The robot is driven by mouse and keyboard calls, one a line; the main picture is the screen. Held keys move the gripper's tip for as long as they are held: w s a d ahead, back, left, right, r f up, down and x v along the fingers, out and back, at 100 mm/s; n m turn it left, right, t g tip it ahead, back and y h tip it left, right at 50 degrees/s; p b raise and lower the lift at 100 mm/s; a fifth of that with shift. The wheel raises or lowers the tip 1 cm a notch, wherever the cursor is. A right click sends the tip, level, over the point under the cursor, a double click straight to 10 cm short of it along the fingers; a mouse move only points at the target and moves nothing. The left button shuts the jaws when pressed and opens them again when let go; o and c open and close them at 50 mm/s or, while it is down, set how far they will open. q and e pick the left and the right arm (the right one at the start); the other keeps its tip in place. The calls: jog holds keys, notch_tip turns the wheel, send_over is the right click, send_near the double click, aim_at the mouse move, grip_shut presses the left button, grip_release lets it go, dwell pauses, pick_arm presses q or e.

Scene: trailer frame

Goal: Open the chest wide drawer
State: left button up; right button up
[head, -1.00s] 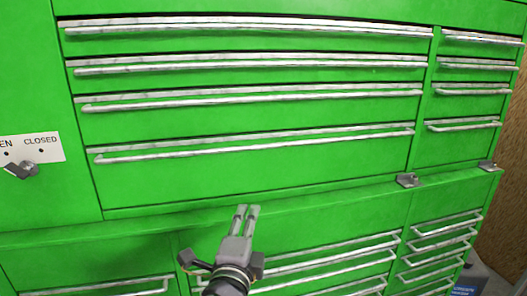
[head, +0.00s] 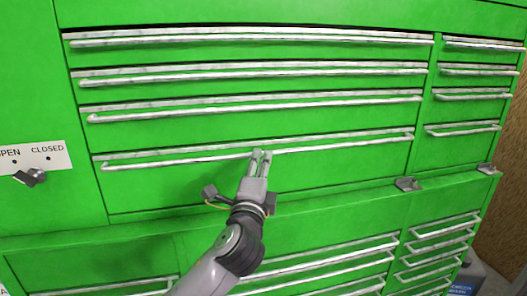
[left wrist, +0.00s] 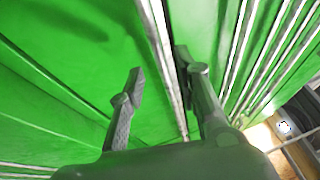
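The green chest (head: 250,20) has several wide drawers, each with a long metal bar handle. All of them look shut. The lowest wide drawer (head: 190,185) has its handle (head: 340,144) along its top edge. My left gripper (head: 262,153) comes up from below, and its fingertips overlap the middle of that handle in the head view. In the left wrist view, the two fingers stand apart (left wrist: 160,66), with a handle bar (left wrist: 158,30) passing between them, nearer the right finger. Whether a finger touches it I cannot tell. My right gripper is not in view.
A column of narrow drawers (head: 470,108) is at the right. A lower green cabinet with more handled drawers (head: 345,252) stands below. A latch knob (head: 30,178) sits under an OPEN/CLOSED label (head: 50,157) at the left.

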pick_arm(q)
jog(key=shift+p+x, duration=0.35)
jog(key=shift+x, duration=1.55)
grip_shut()
